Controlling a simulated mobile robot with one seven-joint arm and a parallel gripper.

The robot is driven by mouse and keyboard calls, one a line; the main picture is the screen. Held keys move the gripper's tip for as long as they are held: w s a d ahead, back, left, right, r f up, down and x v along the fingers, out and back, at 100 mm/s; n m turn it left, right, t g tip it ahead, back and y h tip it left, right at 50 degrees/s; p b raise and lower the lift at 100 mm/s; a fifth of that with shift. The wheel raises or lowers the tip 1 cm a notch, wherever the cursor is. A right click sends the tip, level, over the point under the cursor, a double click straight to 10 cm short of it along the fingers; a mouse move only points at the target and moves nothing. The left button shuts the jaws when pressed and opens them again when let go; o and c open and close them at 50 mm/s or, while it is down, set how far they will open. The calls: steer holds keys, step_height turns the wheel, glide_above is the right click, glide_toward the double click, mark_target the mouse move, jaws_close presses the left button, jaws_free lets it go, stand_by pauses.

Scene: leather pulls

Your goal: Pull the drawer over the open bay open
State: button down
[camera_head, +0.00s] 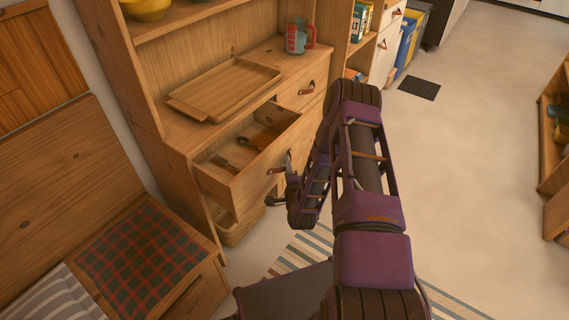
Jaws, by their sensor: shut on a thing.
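The wooden drawer (243,192) at the lower left of the dresser stands part-way out, above the open bay. I can see into it, and a few utensils (226,164) lie inside. Its leather pull (275,171) is on the right part of the drawer front. My gripper (279,180) is at the drawer front, shut on this pull; my fingers partly hide it. The open bay (238,231) below is mostly hidden by the drawer, and a light wooden edge shows in it.
A shut drawer (303,88) with a leather pull is to the right. A bench with a checked cushion (144,256) is at the left. A striped rug (300,254) lies on open floor in front.

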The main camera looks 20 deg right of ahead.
steer(key=c, duration=0.9)
jaws_free()
steer(key=p+v, duration=0.1)
steer(key=v, duration=1.6)
steer(key=shift+s, duration=0.2)
